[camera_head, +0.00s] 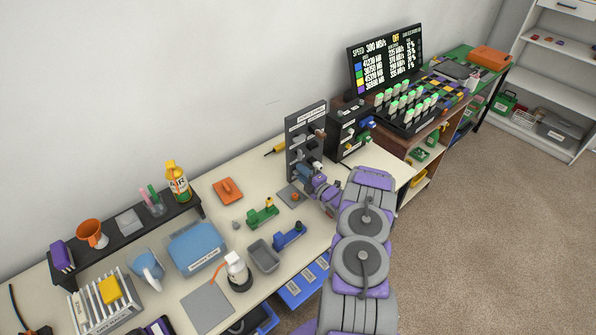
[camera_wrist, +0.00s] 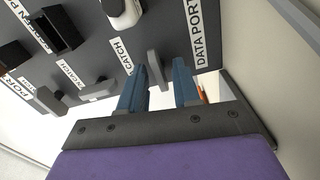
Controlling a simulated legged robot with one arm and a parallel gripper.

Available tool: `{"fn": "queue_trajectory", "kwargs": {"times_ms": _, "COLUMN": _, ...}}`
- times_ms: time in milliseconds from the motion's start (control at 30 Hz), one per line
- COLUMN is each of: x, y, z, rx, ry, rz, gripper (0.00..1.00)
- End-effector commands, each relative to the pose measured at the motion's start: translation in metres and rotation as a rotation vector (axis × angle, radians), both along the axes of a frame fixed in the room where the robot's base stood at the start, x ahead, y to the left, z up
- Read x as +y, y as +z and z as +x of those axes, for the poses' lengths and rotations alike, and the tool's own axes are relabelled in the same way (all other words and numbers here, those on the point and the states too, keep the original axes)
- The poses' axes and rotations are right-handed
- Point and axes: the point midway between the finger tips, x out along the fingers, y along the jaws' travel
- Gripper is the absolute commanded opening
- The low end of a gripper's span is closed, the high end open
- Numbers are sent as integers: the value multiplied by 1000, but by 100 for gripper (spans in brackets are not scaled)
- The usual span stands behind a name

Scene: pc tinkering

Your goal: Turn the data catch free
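The data catch (camera_wrist: 154,70) is a small grey lever on a dark upright board (camera_wrist: 85,20). It sits between labels reading "CATCH" and "DATA PORT". My gripper (camera_wrist: 160,78) is open, with one blue finger on each side of the catch. The left finger looks close to the catch; a gap shows on the right. I cannot tell whether either finger touches it. In the head view, the dark port board (camera_head: 300,117) stands on the bench, and my gripper (camera_head: 303,170) is at its lower part. The catch itself is hidden there.
Other grey catches (camera_wrist: 97,91) and a black port (camera_wrist: 57,30) are on the board. A black box (camera_head: 345,140) stands right behind it. Green (camera_head: 262,217) and blue (camera_head: 290,236) parts and a grey tray (camera_head: 264,256) lie on the bench (camera_head: 225,215) nearby.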

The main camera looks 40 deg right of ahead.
Motion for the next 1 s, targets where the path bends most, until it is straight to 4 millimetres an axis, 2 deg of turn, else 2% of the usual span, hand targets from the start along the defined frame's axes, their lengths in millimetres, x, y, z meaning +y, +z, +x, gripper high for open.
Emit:
{"fn": "queue_trajectory", "kwargs": {"times_ms": 933, "x": 7, "y": 3, "z": -1, "rx": 1, "ry": -1, "rz": -1, "gripper": 32}}
{"fn": "queue_trajectory", "kwargs": {"times_ms": 1000, "x": 7, "y": 3, "z": -1, "rx": 1, "ry": 0, "rz": -1, "gripper": 27}}
